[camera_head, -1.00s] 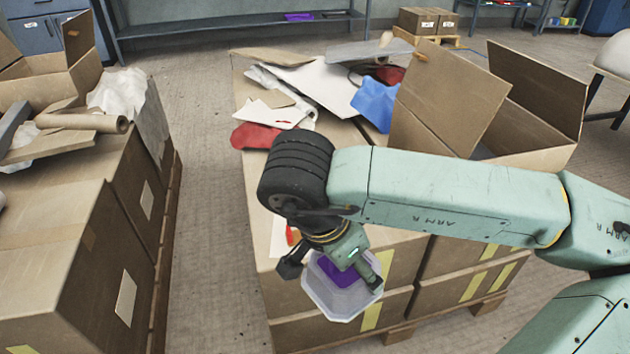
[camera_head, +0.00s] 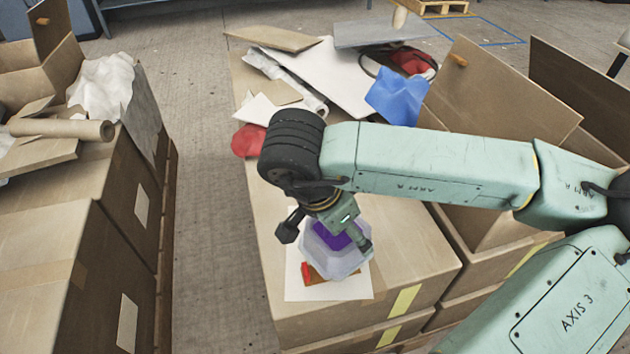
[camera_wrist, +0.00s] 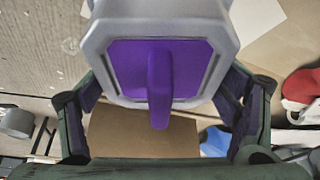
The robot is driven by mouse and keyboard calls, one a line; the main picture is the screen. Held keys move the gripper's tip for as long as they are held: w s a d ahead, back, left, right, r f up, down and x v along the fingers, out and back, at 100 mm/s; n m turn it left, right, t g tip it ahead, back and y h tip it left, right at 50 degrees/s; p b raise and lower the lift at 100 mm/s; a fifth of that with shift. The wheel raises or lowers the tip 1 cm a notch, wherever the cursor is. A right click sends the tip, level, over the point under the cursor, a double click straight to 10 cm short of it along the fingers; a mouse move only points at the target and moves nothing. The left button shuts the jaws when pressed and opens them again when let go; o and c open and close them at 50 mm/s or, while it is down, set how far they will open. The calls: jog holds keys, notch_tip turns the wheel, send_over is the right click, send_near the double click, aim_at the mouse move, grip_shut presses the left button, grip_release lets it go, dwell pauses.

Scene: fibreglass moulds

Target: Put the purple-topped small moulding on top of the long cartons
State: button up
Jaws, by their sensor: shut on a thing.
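The purple-topped small moulding (camera_head: 346,262) is a pale grey tub-like piece with a purple top. My gripper (camera_head: 325,240) is shut on it. In the wrist view the purple top (camera_wrist: 190,65) and its raised purple grip show between the two fingers. In the head view the moulding appears over the near top of the middle carton stack (camera_head: 415,262), in front of a white sheet with an orange-brown patch (camera_head: 300,285). I cannot tell whether its underside touches anything. Another carton stack (camera_head: 50,240) stands at the left; I cannot tell which stack is the long cartons.
Boards, a roll, red pieces and a blue piece (camera_head: 393,97) lie on the far part of the middle stack. An open carton (camera_head: 490,95) stands at the right. Paper and a cardboard roll (camera_head: 75,130) lie on the left stack. Bare floor (camera_head: 205,200) separates the stacks.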

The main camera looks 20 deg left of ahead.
jog(key=shift+w+a+r+p, duration=0.35)
jog(key=shift+a+p, duration=0.2)
jog(key=shift+p, duration=2.5)
jog(key=w+a, duration=0.3)
jog(key=w+a+f+p, duration=0.1)
jog(key=w+a, duration=0.2)
jog(key=w+a+f+p, duration=0.1)
jog(key=w+a, duration=0.2)
jog(key=shift+w, duration=0.3)
jog(key=shift+w+a+f, duration=0.1)
jog(key=shift+f, duration=0.1)
notch_tip(320, 180, down, 3)
jog(key=shift+f+p, duration=0.1)
jog(key=shift+p, duration=0.45)
jog(key=shift+f+b, duration=0.25)
jog(key=shift+b, duration=0.05)
jog(key=o, duration=1.3)
jog(key=shift+r, duration=0.1)
